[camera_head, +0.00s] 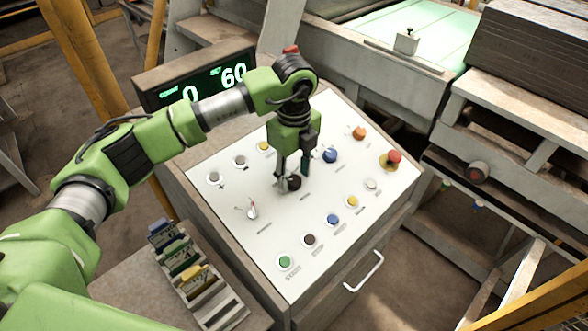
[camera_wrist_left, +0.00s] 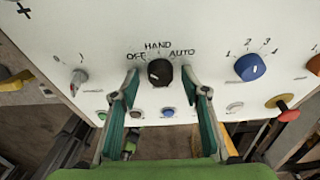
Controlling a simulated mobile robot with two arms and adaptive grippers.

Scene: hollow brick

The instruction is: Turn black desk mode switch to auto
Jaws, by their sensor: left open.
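The black mode switch (camera_head: 292,184) is a round knob on the sloping white desk panel. In the left wrist view the black knob (camera_wrist_left: 160,72) sits under the labels OFF, HAND and AUTO. A white mark shows on its face; I cannot tell for sure which label it points to. My left gripper (camera_head: 293,174) points down over the knob, and its arm comes in from the left. In the left wrist view the left gripper (camera_wrist_left: 162,93) is open and empty, with one green finger on each side of the knob. Contact is not visible. My right gripper is not in view.
A blue knob (camera_head: 330,155) and a silver switch (camera_head: 252,211) flank the black one. A red emergency button (camera_head: 394,156) is at the right, and several push buttons line the panel. A lit display (camera_head: 205,85) stands behind. A card rack (camera_head: 195,275) is at the lower left.

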